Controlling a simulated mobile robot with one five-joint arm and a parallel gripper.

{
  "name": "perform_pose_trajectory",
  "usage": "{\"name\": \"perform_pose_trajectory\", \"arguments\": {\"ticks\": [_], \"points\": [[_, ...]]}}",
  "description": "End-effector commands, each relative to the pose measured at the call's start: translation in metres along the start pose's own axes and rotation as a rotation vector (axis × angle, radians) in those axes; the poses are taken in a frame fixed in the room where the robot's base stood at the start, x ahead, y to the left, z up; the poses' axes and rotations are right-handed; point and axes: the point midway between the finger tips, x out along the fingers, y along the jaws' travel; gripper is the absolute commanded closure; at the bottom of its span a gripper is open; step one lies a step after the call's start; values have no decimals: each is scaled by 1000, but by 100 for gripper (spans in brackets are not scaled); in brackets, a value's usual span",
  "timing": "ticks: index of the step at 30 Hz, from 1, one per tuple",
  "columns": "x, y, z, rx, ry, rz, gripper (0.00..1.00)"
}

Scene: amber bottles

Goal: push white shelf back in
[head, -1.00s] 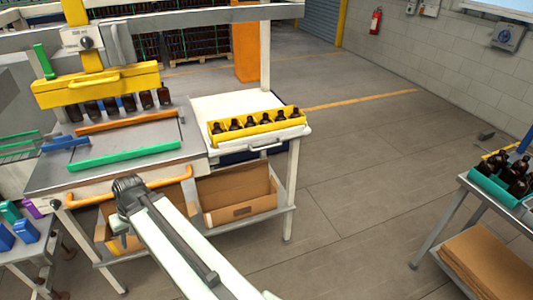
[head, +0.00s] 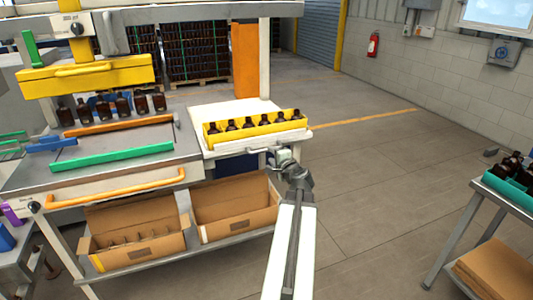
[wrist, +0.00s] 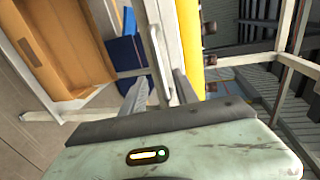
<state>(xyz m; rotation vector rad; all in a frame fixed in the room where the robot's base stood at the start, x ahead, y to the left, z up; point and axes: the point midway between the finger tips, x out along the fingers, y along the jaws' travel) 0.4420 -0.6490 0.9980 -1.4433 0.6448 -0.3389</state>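The white shelf (head: 225,143) sits at the right end of the workbench and carries a yellow tray (head: 260,130) of amber bottles. A handle (head: 258,151) runs along its front face. My gripper (head: 277,156) is at the right end of this handle, close to the shelf front. In the wrist view, my gripper (wrist: 160,88) has its two fingers apart, with the handle (wrist: 155,45) and shelf edge (wrist: 168,40) running up between and beyond them. I cannot tell whether a finger touches the handle.
Two cardboard boxes (head: 238,228) stand on the rack below the bench. A side table (head: 500,205) with a teal crate (head: 512,188) of bottles is at the far right. The floor between is clear.

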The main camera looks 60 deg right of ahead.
Motion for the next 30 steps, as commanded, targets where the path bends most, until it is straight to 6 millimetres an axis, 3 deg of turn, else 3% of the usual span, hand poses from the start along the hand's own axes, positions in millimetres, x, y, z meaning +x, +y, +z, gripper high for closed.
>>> {"name": "perform_pose_trajectory", "arguments": {"ticks": [10,13,20,24,30], "points": [[63,2,-1,-2,-3,1,64],[71,1,0,-2,-2,1,64],[71,0,0,-2,-1,1,64],[71,1,0,-2,-1,1,100],[71,1,0,-3,-1,2,100]]}}
